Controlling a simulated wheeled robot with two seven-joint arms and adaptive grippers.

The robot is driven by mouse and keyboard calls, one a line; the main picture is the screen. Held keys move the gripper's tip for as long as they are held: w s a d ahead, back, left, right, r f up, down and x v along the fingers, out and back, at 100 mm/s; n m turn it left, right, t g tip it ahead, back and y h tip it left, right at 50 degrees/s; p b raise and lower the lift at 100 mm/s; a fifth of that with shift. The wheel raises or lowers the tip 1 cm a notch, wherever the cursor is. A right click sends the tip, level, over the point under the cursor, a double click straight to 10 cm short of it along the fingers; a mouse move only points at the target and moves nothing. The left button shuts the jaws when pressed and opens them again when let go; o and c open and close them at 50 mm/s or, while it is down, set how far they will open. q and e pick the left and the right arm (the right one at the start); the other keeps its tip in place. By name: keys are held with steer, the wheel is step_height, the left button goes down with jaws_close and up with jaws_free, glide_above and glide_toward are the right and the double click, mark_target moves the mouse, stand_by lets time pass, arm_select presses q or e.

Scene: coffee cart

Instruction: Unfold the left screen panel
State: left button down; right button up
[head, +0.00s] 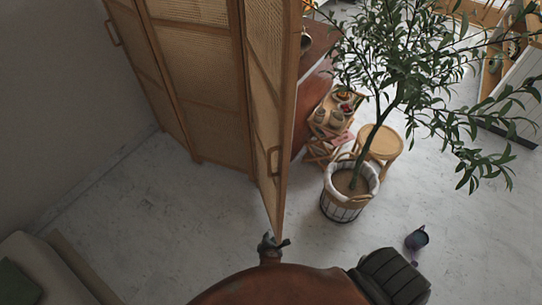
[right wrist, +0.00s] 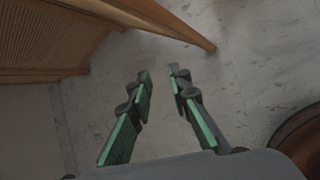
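A wooden folding screen with woven panels stands at the upper left in the head view. Its left panel (head: 135,70) has a handle and stands at an angle to the middle panel (head: 198,70). The right panel (head: 270,85) juts towards me, with a handle near its free edge. My right gripper (head: 270,242) is close to that panel's near end; contact is unclear. In the right wrist view the right gripper (right wrist: 158,75) is open and empty over the floor, with screen wood (right wrist: 150,20) above it. My left gripper is not in view.
A potted tree (head: 348,192) stands to the right, beside a round stool (head: 382,145) and a small wooden stand (head: 330,125). A small dark bluish vessel (head: 417,239) is at the lower right. A pale sofa (head: 40,265) is at the lower left. Floor left of the screen is clear.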

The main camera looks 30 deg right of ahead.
mark_target(268, 159)
steer(key=w+a+r+n+t+h, duration=0.15)
steer(key=w+r, duration=0.25)
steer(key=r, duration=0.6)
steer(key=w+r+n+t+h, duration=0.2)
steer(key=w+r+n, duration=0.15)
steer(key=r, duration=0.65)
step_height(268, 159, up, 28)
steer(key=s+d+t+h, duration=0.2)
steer(key=s+h, duration=0.1)
steer(key=h, duration=0.3)
steer(key=shift+g, duration=0.25)
steer(key=x, duration=0.6)
steer(key=shift+d+r, duration=0.1)
steer(key=shift+r, duration=0.15)
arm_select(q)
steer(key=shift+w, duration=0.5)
arm_select(e)
steer(key=shift+x, duration=0.75)
steer(key=shift+c, duration=0.4)
jaws_close()
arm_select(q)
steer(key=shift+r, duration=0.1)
